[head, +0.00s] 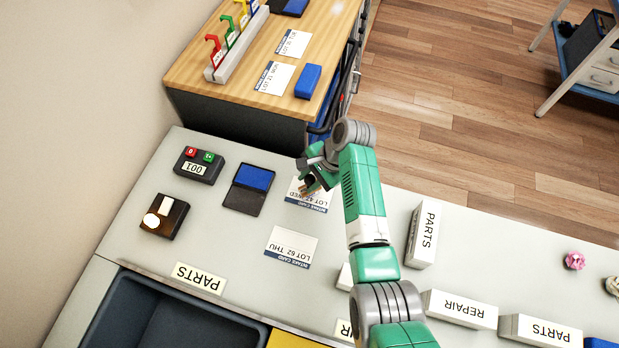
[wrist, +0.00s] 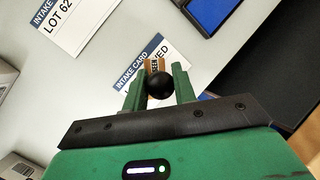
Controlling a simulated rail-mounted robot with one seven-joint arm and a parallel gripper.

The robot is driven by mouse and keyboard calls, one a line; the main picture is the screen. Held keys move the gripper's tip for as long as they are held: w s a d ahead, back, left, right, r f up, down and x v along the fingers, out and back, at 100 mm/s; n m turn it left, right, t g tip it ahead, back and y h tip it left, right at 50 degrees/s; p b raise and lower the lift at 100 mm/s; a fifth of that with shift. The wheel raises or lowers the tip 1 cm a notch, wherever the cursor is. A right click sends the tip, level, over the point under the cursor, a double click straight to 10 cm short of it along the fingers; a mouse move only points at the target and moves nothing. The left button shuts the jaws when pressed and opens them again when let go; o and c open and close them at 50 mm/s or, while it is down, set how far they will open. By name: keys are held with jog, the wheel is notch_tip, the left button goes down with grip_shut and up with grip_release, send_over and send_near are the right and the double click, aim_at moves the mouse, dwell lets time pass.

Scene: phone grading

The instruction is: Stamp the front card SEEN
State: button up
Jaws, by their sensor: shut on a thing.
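My gripper (head: 311,180) is shut on a stamp (wrist: 160,85) with a round black knob and a wooden block marked SEEN. The stamp is over the LOT 47 WED intake card (head: 306,203) on the grey bench; I cannot tell whether it touches the card. That card shows partly hidden in the wrist view (wrist: 130,68). The LOT 62 THU intake card (head: 291,247) lies nearer the bench's tray side, uncovered, and its corner shows in the wrist view (wrist: 70,25). I see no stamp mark on its visible face.
White PARTS (head: 424,234) and REPAIR (head: 460,309) boxes stand at right. A wooden bench (head: 200,80) behind holds more cards.

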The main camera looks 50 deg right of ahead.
notch_tip(320, 180, up, 4)
jog(key=p, duration=0.3)
jog(key=shift+p, duration=0.3)
